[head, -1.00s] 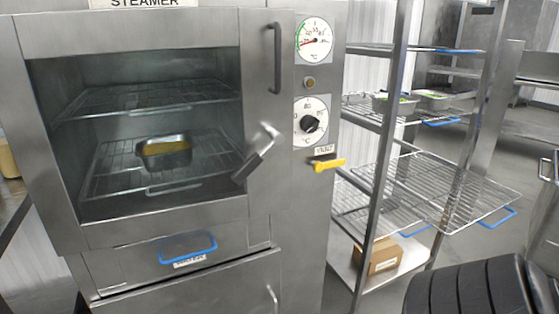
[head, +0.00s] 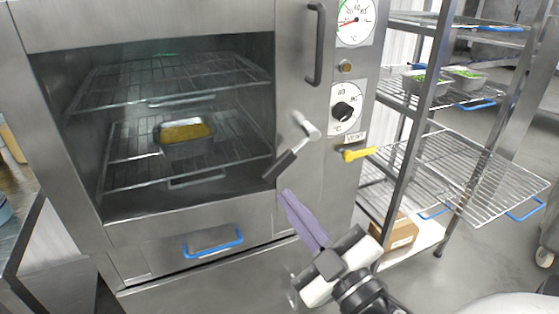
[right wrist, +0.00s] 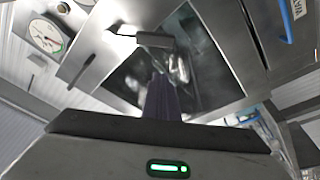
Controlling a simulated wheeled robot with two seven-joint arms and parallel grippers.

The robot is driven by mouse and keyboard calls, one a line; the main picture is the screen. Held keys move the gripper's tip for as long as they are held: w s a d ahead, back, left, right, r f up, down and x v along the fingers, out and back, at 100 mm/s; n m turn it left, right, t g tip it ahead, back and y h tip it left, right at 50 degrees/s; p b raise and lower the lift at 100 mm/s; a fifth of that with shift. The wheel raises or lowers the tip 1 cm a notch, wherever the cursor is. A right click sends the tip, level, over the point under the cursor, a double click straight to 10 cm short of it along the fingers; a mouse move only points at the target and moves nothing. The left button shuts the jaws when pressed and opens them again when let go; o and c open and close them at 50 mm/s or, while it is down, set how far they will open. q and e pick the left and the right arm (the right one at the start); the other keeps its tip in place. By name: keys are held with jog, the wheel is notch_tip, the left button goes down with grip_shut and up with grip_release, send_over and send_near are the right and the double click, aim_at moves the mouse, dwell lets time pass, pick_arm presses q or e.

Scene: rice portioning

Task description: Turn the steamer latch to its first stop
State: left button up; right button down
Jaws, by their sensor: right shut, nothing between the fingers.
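The steamer (head: 120,25) fills the left and middle of the head view, with a window in its door. Its latch (head: 286,157) has a silver pivot and a dark handle that slants down and left across the window's right edge. My right gripper (head: 285,195) is shut and empty, with its purple fingers just below the latch handle's lower end; I cannot tell if they touch. In the right wrist view the purple fingers (right wrist: 161,85) point toward the dark latch handle (right wrist: 155,40). My left gripper is not in view.
A yellow vent lever (head: 358,154), a dial knob (head: 344,112) and a gauge sit right of the latch. A grey vertical door handle (head: 317,45) is above it. A blue drawer handle (head: 213,250) is below the window. A wire rack (head: 470,180) stands at the right.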

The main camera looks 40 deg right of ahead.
jog(key=r, duration=0.2)
notch_tip(320, 180, up, 3)
jog(key=p, duration=0.3)
send_over(278, 171)
jog(key=s+a, duration=0.1)
jog(key=a, duration=0.3)
jog(key=f, duration=0.1)
jog(key=d+f+b, duration=0.1)
jog(key=f, duration=0.1)
jog(key=shift+s+d+n, duration=0.3)
jog(key=shift+s+d+f+b, duration=0.15)
jog(key=shift+d+f+b, duration=0.3)
jog(key=shift+d+f, duration=0.05)
